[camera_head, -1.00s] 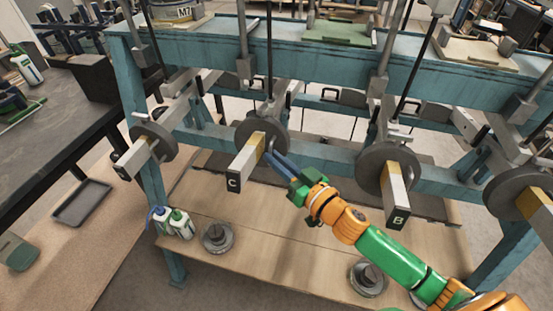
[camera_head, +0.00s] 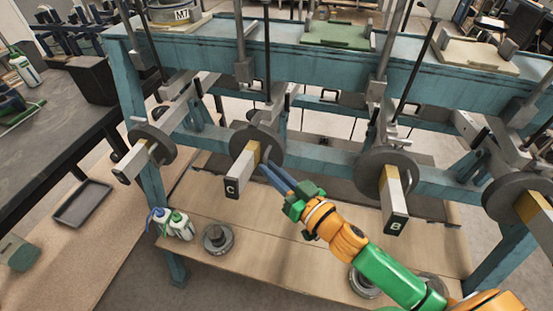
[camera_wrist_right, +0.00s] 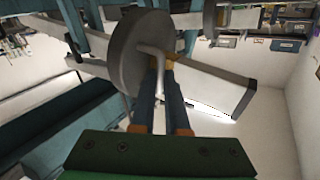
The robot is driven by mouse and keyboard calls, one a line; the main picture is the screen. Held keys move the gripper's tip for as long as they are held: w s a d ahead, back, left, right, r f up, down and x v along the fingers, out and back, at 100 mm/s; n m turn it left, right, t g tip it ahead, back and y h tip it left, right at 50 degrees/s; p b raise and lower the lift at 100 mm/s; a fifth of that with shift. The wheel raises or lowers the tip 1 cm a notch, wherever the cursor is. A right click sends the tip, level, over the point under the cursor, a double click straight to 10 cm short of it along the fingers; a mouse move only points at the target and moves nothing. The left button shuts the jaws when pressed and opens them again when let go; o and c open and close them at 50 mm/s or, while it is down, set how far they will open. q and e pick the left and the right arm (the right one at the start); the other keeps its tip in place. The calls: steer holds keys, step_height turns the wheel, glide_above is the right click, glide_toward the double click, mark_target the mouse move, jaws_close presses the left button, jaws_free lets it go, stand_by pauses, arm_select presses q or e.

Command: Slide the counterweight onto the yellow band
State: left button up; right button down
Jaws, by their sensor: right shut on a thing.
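The counterweight is a grey disc (camera_head: 273,150) around the square bar of lever C (camera_head: 240,173), whose dark end is marked C. A yellow band (camera_head: 254,147) shows on the bar right at the disc's near face; how much of it the disc covers is hidden. My right gripper (camera_head: 264,166) reaches up from the lower right with its blue fingers beside the bar. In the right wrist view its fingers (camera_wrist_right: 160,78) are shut on a pale bent handle (camera_wrist_right: 152,55) standing out from the disc (camera_wrist_right: 128,48). My left gripper is not in view.
Lever B (camera_head: 394,203), with its disc (camera_head: 368,178), stands right of my arm; another lever (camera_head: 535,207) is at the right edge and one (camera_head: 132,163) at the left. The teal frame (camera_head: 330,150) runs behind. Bottles (camera_head: 178,224) and a loose weight (camera_head: 217,238) sit on the lower board.

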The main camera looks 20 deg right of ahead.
steer(key=shift+s+a+r, duration=0.25)
steer(key=shift+s+a, duration=0.2)
steer(key=shift+s, duration=0.15)
steer(key=shift+s+a+r, duration=0.15)
steer(key=shift+s+a, duration=0.1)
steer(key=shift+s, duration=0.15)
steer(key=c, duration=1.2)
jaws_free()
steer(key=shift+s+a, duration=0.1)
